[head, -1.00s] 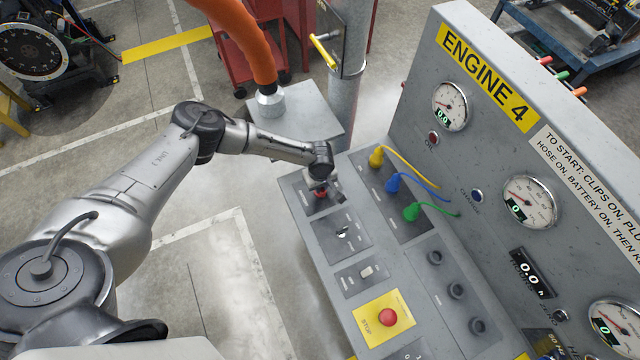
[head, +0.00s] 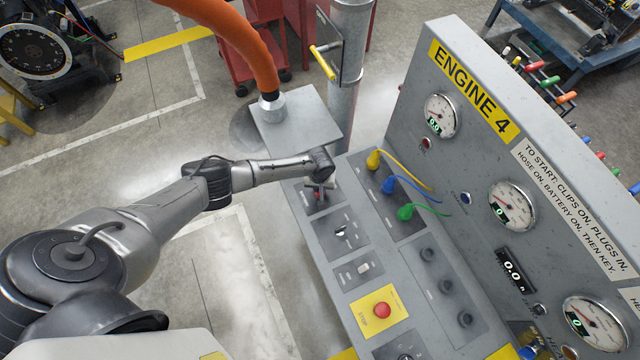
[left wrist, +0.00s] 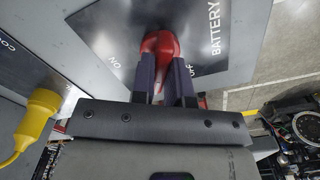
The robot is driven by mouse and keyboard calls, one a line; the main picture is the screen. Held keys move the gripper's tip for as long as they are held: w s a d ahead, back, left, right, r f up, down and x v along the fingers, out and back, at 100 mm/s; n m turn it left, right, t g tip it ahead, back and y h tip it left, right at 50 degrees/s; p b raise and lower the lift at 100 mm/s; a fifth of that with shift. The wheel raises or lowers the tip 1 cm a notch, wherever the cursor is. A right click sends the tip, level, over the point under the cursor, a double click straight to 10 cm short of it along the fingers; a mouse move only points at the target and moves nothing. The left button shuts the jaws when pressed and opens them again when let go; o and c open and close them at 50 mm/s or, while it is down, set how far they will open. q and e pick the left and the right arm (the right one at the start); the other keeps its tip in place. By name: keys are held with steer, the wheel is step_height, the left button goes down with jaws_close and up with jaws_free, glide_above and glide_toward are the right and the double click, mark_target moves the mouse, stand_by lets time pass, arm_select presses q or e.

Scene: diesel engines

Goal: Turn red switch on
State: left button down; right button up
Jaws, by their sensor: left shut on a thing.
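The red switch (left wrist: 160,46) is a red rotary handle on a dark plate marked BATTERY, with ON lettering to its left and partly covered OFF lettering to its right in the left wrist view. In the head view the red switch (head: 317,196) sits at the far left corner of the grey console, mostly hidden under my gripper. My left gripper (left wrist: 164,66) is shut on the handle, one dark finger on each side. In the head view my left gripper (head: 321,183) points down onto it. My right gripper is in neither view.
The grey console (head: 415,335) carries a key switch (head: 342,232), a white toggle (head: 363,267), a red stop button (head: 382,310) and yellow, blue and green plugs (head: 388,186). The upright ENGINE 4 panel (head: 470,150) stands to the right.

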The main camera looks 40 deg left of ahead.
arm_select(q)
steer(key=m, duration=0.6)
steer(key=shift+m, duration=0.3)
steer(key=m, duration=0.4)
steer(key=shift+m, duration=0.7)
steer(key=shift+r, duration=0.1)
steer(key=c, duration=1.1)
jaws_free()
steer(key=shift+r, duration=6.85)
